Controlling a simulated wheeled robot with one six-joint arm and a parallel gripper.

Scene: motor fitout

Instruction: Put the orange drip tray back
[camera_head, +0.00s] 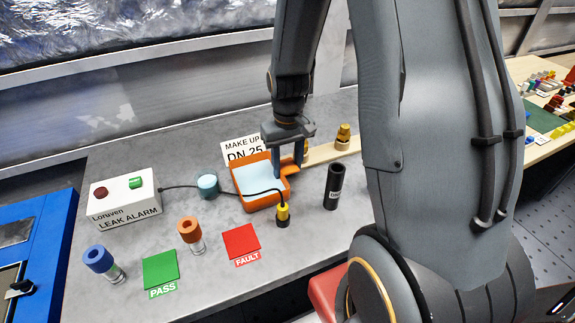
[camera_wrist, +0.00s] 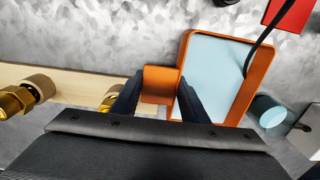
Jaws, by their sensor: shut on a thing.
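The orange drip tray (camera_head: 257,179) with a pale blue inside is at the middle of the grey bench in the head view. In the wrist view the tray (camera_wrist: 214,75) fills the area right of the fingers. My gripper (camera_head: 291,170) points down at the tray's right side. In the wrist view my gripper (camera_wrist: 159,92) has its fingers on either side of the tray's orange tab and is shut on it. I cannot tell whether the tray touches the bench. A black cable crosses over the tray to a yellow-and-black probe (camera_head: 283,213) by its front right corner.
The Leak Alarm box (camera_head: 125,196) and a teal cylinder (camera_head: 208,185) stand left. A DN 25 sign (camera_head: 243,150) and a wooden strip with brass fittings (camera_head: 342,138) are behind. A black cylinder (camera_head: 333,186) stands right. Red Fault (camera_head: 241,242) and green Pass (camera_head: 161,270) pads lie in front.

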